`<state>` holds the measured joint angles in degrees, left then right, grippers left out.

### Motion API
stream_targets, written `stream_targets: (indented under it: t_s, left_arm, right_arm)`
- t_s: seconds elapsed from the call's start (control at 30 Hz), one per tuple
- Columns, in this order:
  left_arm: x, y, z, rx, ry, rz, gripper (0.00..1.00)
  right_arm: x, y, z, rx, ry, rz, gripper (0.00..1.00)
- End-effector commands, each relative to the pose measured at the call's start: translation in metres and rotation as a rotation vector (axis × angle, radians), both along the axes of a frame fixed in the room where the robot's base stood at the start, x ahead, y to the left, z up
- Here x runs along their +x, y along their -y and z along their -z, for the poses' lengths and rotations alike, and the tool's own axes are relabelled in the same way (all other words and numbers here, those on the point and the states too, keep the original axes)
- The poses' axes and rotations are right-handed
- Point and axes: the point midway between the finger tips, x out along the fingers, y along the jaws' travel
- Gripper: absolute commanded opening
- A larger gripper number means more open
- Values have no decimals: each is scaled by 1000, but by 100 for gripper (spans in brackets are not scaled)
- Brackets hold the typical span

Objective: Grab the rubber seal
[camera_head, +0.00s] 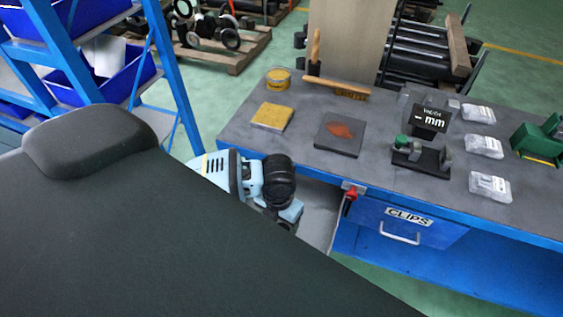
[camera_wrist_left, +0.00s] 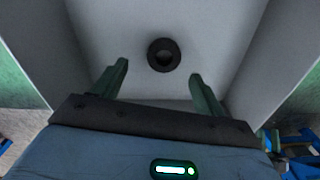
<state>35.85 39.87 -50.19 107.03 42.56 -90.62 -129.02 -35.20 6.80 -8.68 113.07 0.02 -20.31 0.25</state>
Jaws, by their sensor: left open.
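The rubber seal (camera_wrist_left: 152,54) is a small black ring lying flat on the pale floor of an open, light grey drawer-like compartment (camera_wrist_left: 100,25), seen in the left wrist view. My left gripper (camera_wrist_left: 159,70) is open, with its two green fingers apart and nothing between them. The seal appears just beyond the fingertips, roughly centred between them, and no contact shows. In the head view my left wrist and gripper (camera_head: 288,212) are over the open compartment (camera_head: 320,205) at the bench's front left. The seal does not show there. My right gripper is not in view.
Compartment walls rise on both sides of the left fingers. The workbench (camera_head: 400,190) holds a yellow tin (camera_head: 278,79), a brush (camera_head: 345,91), a dark plate (camera_head: 341,136), a gauge (camera_head: 431,118) and clear packets (camera_head: 484,146). A closed CLIPS drawer (camera_head: 410,222) is to the right.

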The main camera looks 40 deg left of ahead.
Motion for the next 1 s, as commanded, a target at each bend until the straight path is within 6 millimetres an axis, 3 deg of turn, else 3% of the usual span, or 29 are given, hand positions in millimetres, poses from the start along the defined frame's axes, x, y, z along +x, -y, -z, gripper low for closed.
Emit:
stream_targets:
  t_s: [0.33,0.67,1.0]
  left_arm:
    - [-2,6,44,1,-2,-1,72]
    - [-2,6,50,0,1,-1,72]
    - [-2,6,50,0,1,-1,29]
  right_arm:
    - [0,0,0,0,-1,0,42]
    - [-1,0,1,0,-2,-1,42]
    - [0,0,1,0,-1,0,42]
